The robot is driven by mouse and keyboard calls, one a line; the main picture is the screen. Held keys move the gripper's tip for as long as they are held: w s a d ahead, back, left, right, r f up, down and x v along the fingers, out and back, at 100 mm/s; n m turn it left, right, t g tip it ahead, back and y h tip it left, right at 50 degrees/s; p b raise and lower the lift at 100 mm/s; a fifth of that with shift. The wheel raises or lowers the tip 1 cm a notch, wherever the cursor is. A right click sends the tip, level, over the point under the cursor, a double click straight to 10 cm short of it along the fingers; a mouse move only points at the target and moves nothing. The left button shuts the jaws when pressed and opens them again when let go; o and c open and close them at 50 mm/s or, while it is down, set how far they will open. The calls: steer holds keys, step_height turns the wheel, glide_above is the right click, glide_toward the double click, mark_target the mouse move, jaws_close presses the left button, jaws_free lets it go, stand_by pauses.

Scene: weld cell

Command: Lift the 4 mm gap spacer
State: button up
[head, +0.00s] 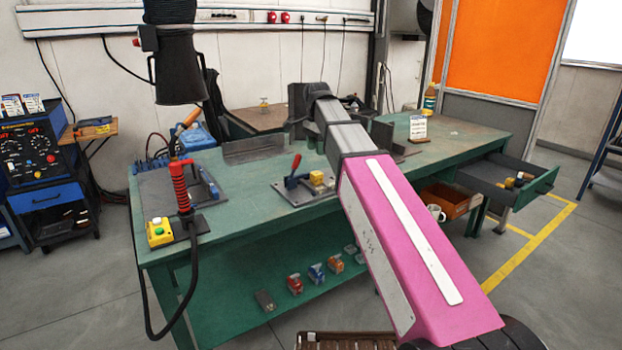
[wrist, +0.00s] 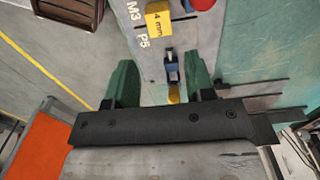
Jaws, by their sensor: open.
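The 4 mm gap spacer is a yellow block (wrist: 158,18) with "4 mm" on its face, at the top of the wrist view. It rests on a grey fixture plate (wrist: 141,57) marked M3 and P5. A yellow block (head: 316,177) also shows in the head view, beside a red-handled clamp (head: 293,172). My gripper (wrist: 160,78) is open, its two green fingers wide apart with nothing held. The spacer lies beyond the fingertips, not between them. A blue and metal part with a yellow end (wrist: 173,93) shows between the fingers.
The green bench (head: 228,218) carries a plate with a red coiled-cable tool (head: 181,188) at left and a small sign (head: 418,127) at right. An open drawer (head: 507,180) holds small blocks. Several small coloured items lie on the lower shelf.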

mark_target(317, 173)
steer(key=shift+f, duration=5.35)
steer(key=c, duration=0.8)
steer(key=shift+o, duration=0.2)
steer(key=shift+r, duration=0.1)
